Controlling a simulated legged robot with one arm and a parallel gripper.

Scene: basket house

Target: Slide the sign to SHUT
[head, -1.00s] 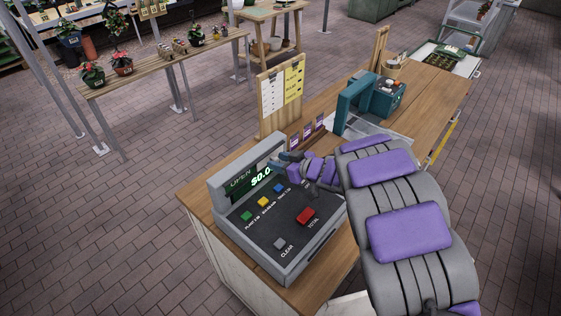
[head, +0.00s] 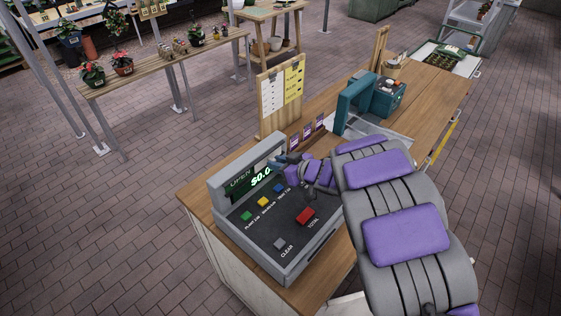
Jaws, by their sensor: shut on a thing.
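My gripper (head: 280,164) is at the right end of this strip, by the top right of the display. It is shut on the sign's right end. The fingertips are small and dark, and the exact contact is hard to see.
The register's sloped face has a red TOTAL button (head: 305,216) and several smaller buttons below my gripper. A wooden price board (head: 281,97) and purple cards (head: 308,131) stand behind it. A teal device (head: 370,98) stands farther back.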

